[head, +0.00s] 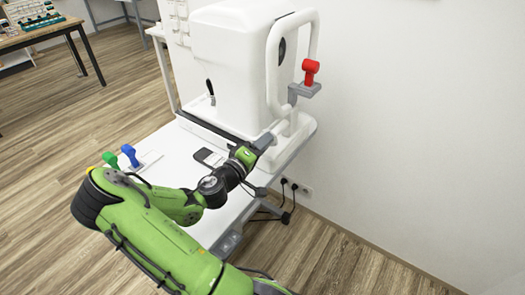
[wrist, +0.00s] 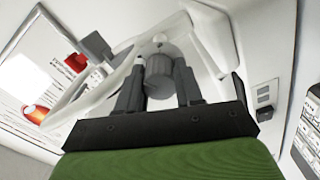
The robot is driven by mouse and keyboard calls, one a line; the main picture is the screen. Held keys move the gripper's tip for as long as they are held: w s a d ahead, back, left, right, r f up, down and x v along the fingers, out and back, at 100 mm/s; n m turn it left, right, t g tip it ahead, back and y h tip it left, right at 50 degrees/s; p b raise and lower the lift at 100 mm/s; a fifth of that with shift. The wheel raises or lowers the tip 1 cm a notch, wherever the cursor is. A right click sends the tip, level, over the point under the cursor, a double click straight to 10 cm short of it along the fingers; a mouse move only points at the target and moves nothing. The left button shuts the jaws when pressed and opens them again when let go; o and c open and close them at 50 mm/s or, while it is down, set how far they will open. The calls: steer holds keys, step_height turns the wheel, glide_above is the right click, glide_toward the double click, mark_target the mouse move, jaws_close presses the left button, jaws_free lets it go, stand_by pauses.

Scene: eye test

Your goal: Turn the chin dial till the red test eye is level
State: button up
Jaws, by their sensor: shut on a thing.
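The red test eye (head: 310,70) sits on a grey bracket (head: 303,91) on the white head frame (head: 272,75) of the machine. It also shows in the wrist view (wrist: 75,63), at the upper left. I cannot tell whether it is level. The chin dial (wrist: 160,78) is a grey cylinder low on the frame. My gripper (wrist: 159,72) has a finger on each side of the dial and is shut on it. In the head view my gripper (head: 264,142) is at the foot of the frame, and the dial is hidden there.
The white machine (head: 225,60) stands on a white table (head: 170,165). Blue (head: 130,155), green (head: 110,160) and yellow pieces stand at the table's left, the yellow mostly behind my arm. A black-handled lever (head: 211,92) stands at the machine. A wall is close on the right.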

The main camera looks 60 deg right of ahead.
steer(key=shift+f+m+b, duration=0.1)
steer(key=shift+m+b, duration=0.4)
steer(key=shift+m, duration=0.1)
steer(key=o, duration=1)
steer(key=shift+o, duration=0.2)
steer(key=shift+a, duration=0.1)
steer(key=w+a+p, duration=0.2)
steer(key=a, duration=1.3)
steer(key=shift+w+a, duration=0.2)
